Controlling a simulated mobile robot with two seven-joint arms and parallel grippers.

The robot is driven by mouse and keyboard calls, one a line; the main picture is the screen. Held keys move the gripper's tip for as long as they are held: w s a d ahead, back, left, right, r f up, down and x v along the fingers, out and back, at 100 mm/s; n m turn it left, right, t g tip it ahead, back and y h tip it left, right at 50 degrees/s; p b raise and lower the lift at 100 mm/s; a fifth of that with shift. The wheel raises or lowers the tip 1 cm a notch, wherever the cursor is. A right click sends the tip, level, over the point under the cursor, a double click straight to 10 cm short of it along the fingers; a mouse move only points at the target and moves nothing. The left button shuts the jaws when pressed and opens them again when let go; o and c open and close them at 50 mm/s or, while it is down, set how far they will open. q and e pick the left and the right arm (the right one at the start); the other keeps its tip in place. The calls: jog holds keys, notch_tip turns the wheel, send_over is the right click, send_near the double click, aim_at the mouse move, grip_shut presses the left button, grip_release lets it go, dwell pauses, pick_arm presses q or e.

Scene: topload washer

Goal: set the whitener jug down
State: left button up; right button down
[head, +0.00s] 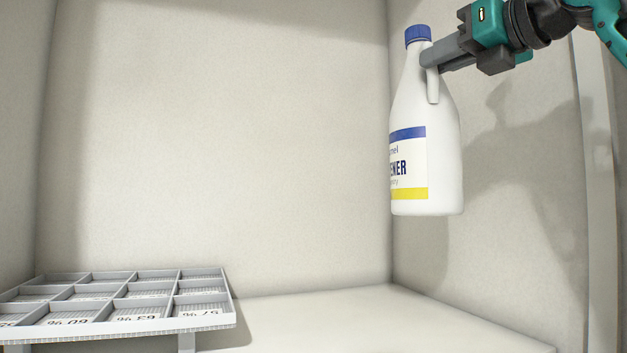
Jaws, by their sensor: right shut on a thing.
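The whitener jug (425,150) is a white bottle with a blue cap, a side handle and a blue, white and yellow label. It hangs upright in the air at the upper right of the head view, clear of the surface below. My right gripper (432,58) comes in from the right and is shut on the jug near the top of its handle, just below the cap. The fingertips are partly hidden against the jug. My left gripper is not in view.
A grey compartment tray (232,305) with printed labels in its cells stands at the lower left. The pale bottom surface (390,318) right of the tray is bare. Plain walls (220,140) enclose the space at the back and both sides.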

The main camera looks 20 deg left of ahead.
aim_at(438, 194)
jog(key=f, duration=1.8)
jog(key=shift+s+f, duration=0.25)
jog(key=shift+f, duration=0.15)
jog(key=c, duration=1.5)
grip_release()
jog(key=shift+w+f, duration=0.15)
jog(key=shift+f, duration=0.45)
jog(key=shift+o, duration=1.3)
jog(key=shift+r, duration=0.1)
jog(key=shift+o, duration=0.8)
jog(key=shift+r, duration=0.1)
